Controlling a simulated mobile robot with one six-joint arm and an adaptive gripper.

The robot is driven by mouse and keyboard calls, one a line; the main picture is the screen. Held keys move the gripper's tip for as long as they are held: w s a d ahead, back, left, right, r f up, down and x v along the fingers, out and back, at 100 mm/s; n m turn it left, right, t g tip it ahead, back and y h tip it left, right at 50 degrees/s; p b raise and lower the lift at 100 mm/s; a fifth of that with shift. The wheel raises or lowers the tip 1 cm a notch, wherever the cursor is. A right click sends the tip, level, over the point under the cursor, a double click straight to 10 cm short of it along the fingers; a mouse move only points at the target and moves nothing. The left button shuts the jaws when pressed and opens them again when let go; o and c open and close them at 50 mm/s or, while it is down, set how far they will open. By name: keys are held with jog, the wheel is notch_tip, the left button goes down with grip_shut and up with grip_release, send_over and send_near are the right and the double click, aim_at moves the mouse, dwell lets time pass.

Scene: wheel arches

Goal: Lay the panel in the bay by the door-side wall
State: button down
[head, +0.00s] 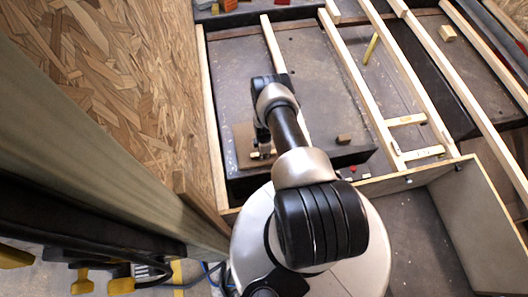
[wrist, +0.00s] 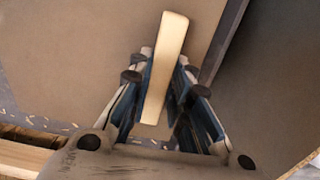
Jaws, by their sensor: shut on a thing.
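The panel (head: 242,146) is a flat brown board with a pale wooden grip bar (wrist: 170,50) on its face. In the head view it is in the left bay (head: 230,80), between the chipboard wall and the first pale batten, near the bay's front end. In the wrist view the panel (wrist: 80,60) fills the left and middle. My gripper (wrist: 162,75) has its two fingers closed on either side of the bar. In the head view my gripper (head: 262,148) is over the panel, partly hidden by my arm. I cannot tell whether the panel touches the floor.
The chipboard wall (head: 110,75) runs along the left. Pale battens (head: 345,65) divide the floor to the right. A small brown block (head: 344,139) lies right of my arm, and a yellow stick (head: 371,48) lies farther right. A grey-green post (head: 90,130) crosses the left foreground.

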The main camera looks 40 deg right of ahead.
dwell(0.4)
jog(key=c, duration=1.4)
grip_release()
jog(key=shift+s, duration=0.1)
notch_tip(320, 180, up, 12)
